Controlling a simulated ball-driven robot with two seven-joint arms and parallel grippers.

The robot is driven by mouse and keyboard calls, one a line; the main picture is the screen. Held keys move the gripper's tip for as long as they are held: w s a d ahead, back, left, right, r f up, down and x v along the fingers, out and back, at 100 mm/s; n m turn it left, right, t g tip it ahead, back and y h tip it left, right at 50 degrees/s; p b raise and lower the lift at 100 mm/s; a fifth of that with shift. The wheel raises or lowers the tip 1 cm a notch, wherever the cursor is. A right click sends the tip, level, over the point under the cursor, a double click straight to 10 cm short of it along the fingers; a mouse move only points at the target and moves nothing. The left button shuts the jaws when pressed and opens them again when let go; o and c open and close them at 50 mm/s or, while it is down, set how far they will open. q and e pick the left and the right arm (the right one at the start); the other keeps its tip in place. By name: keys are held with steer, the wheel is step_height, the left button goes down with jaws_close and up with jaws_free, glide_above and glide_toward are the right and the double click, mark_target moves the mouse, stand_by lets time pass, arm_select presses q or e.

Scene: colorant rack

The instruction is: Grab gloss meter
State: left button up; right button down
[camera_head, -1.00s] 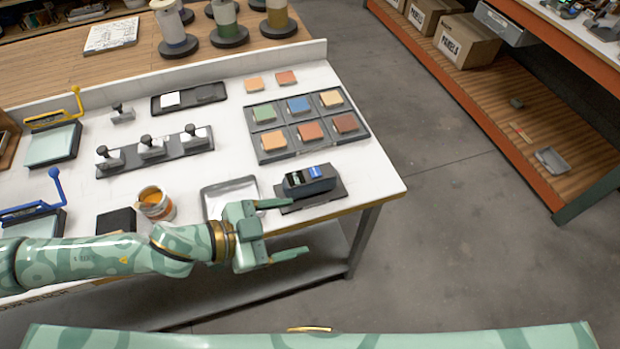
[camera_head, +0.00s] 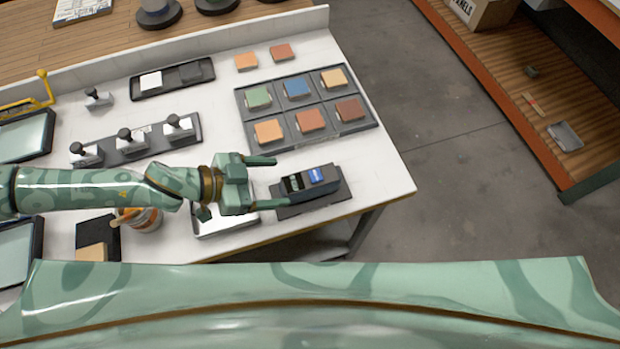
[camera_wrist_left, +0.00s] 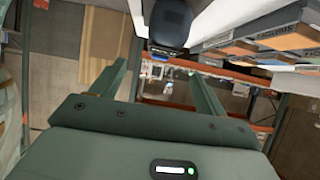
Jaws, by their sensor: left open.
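The gloss meter (camera_head: 310,181) is a dark block with a blue and a green patch on top. It rests on a dark mat (camera_head: 338,194) near the right front corner of the white table. My left gripper (camera_head: 268,182) is open and empty, just left of the meter, its fingers pointing right toward it. In the left wrist view the dark rounded end of the meter (camera_wrist_left: 170,22) shows beyond the open fingers (camera_wrist_left: 155,85), near the top. I cannot see my right gripper.
A grid tray (camera_head: 345,140) of coloured tiles stands behind the meter. The table's raised back edge (camera_head: 170,62) bounds the top.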

mark_target(310, 177)
arm_select(q)
steer(key=x, duration=0.5)
steer(key=shift+w+d+f+b, duration=0.1)
steer(key=shift+b, duration=0.25)
steer(key=shift+w+d+f, duration=0.15)
steer(key=shift+d+f, duration=0.05)
steer(key=shift+d, duration=0.3)
steer(key=x, duration=0.3)
steer(key=b+x, duration=0.1)
steer(key=shift+w+d+r, duration=0.15)
steer(key=shift+w+d, duration=0.05)
steer(key=shift+d, duration=0.25)
steer(key=shift+c, duration=0.9)
steer(key=shift+r, duration=0.1)
steer(key=c, duration=1.2)
